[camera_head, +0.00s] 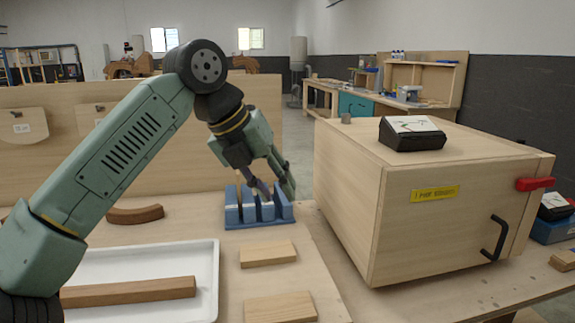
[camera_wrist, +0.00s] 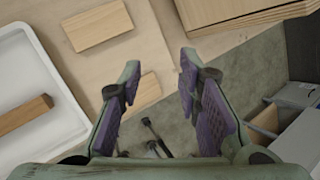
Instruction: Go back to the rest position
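My gripper (camera_head: 277,192) is above and in front of the blue slotted rack (camera_head: 262,222) in the head view, pointing down to the right. In the wrist view my gripper (camera_wrist: 158,75) has its two purple-padded fingers spread apart, with nothing held between them. Part of the rack is hidden behind the fingers in the head view; I cannot tell if they touch it.
A large wooden box (camera_head: 350,190) with a black handle stands to the right, a black case (camera_head: 412,138) on top. A white tray (camera_head: 208,270) with a wooden bar (camera_head: 130,291) lies left. Two wooden blocks (camera_head: 267,253) (camera_head: 281,307) lie in front.

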